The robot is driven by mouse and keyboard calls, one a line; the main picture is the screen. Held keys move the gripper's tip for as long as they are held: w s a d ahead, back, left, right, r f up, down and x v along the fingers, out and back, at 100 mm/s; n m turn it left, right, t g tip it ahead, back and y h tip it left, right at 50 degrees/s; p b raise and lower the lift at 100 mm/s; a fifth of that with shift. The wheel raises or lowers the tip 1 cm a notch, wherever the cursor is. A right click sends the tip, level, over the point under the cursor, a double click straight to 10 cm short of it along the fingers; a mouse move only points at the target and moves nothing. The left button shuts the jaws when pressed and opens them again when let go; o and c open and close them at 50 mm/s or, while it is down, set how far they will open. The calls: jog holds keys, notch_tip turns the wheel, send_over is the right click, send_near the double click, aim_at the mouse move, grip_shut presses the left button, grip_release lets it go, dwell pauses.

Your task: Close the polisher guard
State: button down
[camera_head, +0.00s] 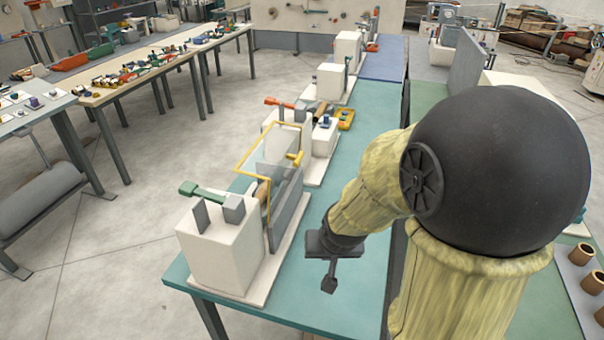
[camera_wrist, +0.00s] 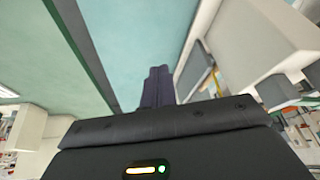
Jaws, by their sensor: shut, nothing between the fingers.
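The polisher guard (camera_head: 278,147) appears as a yellow wire frame around a clear panel. It stands tilted above the nearest white machine (camera_head: 222,245), with a yellow knob-like handle (camera_head: 295,158) on its right side. My gripper (camera_head: 329,285) hangs over the teal bench top, right of the machine and apart from the guard. Its dark fingers are together and empty in the wrist view (camera_wrist: 157,86). The wrist view shows the machine's white block (camera_wrist: 250,40) to the right of the fingers, with only a sliver of yellow visible. How the guard is hinged is unclear.
A grey upright plate (camera_head: 288,208) stands on the machine's right side. A green-handled lever (camera_head: 205,192) lies on its top. More white machines (camera_head: 331,83) line the teal bench (camera_head: 350,175) behind. The bench between the machine and my gripper is clear.

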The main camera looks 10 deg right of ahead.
jog(key=w+d+f+m+t+y+b, duration=0.1)
jog(key=w+d+f+m+t+b, duration=0.1)
jog(key=w+m+t+b, duration=0.3)
jog(key=w+d+f+m+t+y+b, duration=0.2)
jog(key=w+m+t+b, duration=0.4)
jog(key=w, duration=0.3)
jog(key=w+d+f+m+t+y+b, duration=0.1)
jog(key=w+d+f+m+t+b, duration=0.1)
jog(key=w+d+m+t+b, duration=0.2)
jog(key=w+m+t+b, duration=0.1)
jog(key=w+m, duration=0.1)
jog(key=w, duration=0.1)
jog(key=shift+w+d+f+m+t+y, duration=0.15)
jog(key=shift+w+f+m+t+y, duration=0.15)
jog(key=shift+w+y, duration=0.1)
jog(key=a+p+x, duration=0.2)
jog(key=x, duration=1)
jog(key=shift+a+r, duration=0.3)
jog(key=shift+r, duration=0.25)
